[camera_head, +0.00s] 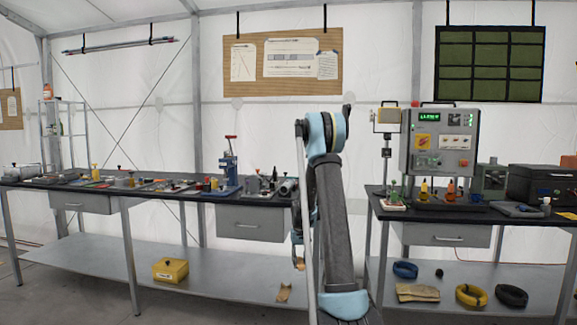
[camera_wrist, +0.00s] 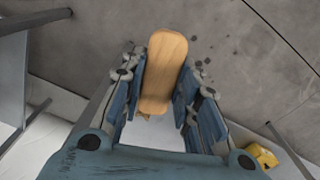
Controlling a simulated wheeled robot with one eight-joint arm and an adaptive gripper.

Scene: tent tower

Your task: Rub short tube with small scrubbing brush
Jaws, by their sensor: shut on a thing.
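My gripper (camera_wrist: 166,88) is shut on a small brush with a light wooden back (camera_wrist: 165,62) in the wrist view. The blue finger pads press on its two long sides, and its bristles are mostly hidden beneath. The gripper hangs low over the grey floor. In the head view a bit of the brush's wood (camera_head: 299,263) shows beside my arm, and my arm partly hides the gripper. A grey cylinder (camera_head: 288,186) lies at the right end of the left bench; I cannot tell whether it is the short tube.
The left bench (camera_head: 160,187) is crowded with small tools and a blue press (camera_head: 229,170). A yellow box (camera_head: 170,270) and a tan piece (camera_head: 284,292) lie on its lower shelf. The right bench (camera_head: 450,214) holds a control unit (camera_head: 441,140). Coils lie beneath it.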

